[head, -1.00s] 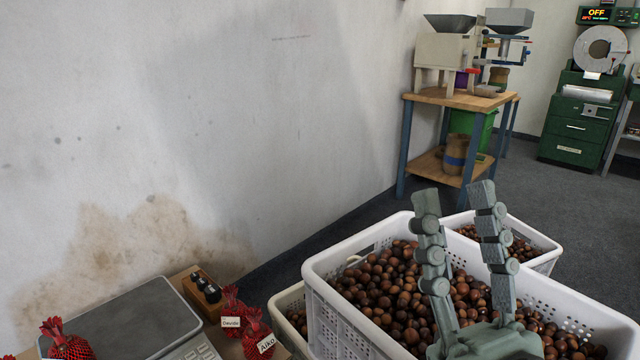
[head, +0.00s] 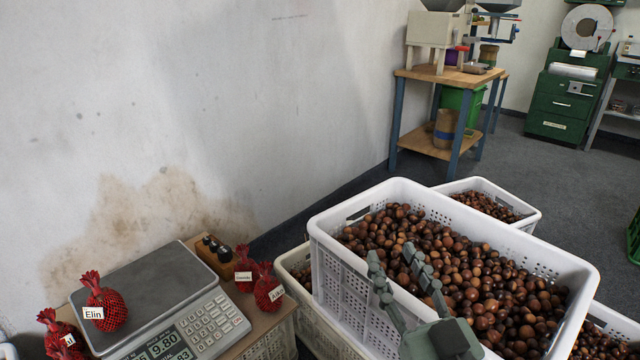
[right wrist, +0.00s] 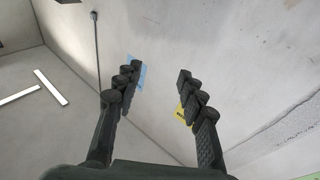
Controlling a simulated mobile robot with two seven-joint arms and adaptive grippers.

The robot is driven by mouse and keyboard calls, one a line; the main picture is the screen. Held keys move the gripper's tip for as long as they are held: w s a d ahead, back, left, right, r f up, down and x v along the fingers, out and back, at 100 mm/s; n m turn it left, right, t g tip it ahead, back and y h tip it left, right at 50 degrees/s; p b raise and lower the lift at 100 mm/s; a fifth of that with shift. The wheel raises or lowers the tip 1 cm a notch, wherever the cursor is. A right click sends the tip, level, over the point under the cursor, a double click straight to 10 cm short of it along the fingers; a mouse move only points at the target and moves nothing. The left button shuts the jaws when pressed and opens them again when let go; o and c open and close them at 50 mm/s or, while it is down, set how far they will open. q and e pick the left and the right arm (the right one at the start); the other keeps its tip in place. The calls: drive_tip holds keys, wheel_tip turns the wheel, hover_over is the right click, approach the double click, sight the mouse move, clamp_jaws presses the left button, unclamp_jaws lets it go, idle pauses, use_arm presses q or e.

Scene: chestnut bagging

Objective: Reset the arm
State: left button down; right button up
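My right gripper (head: 402,268) shows at the lower middle of the head view, in front of the large white crate of chestnuts. Its two fingers point up and stand apart with nothing between them. The right wrist view also shows the open fingers (right wrist: 162,75), with only wall and ceiling beyond them. My left gripper is not in the head view.
A white crate (head: 345,262) full of chestnuts stands right of centre, with other crates around it. At lower left, a scale (head: 150,275) bears a red net bag (head: 106,302), with more red bags beside it. A wooden-topped table (head: 447,76) with machines stands behind.

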drive_tip(key=s+d+f+g+h+p, duration=0.1)
drive_tip(key=d+f+g+h, duration=0.2)
drive_tip(key=f, duration=0.7)
drive_tip(key=s+d+f+g+h+p, duration=0.1)
drive_tip(key=d+f+g, duration=0.3)
drive_tip(key=f, duration=0.5)
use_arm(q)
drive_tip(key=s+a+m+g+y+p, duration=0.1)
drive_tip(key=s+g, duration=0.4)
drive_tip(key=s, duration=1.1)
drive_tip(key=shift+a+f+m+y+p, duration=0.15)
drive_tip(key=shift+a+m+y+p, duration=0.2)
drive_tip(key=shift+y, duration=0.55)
use_arm(e)
drive_tip(key=s+d+f+m+g+h, duration=0.1)
drive_tip(key=s+d+f+g, duration=0.3)
drive_tip(key=s+f, duration=0.3)
drive_tip(key=s+d+f+g+h, duration=0.1)
drive_tip(key=s+d+f+g, duration=0.4)
drive_tip(key=s+f, duration=0.2)
drive_tip(key=shift+f+m+g+h, duration=0.25)
drive_tip(key=shift+m+g+h, duration=0.15)
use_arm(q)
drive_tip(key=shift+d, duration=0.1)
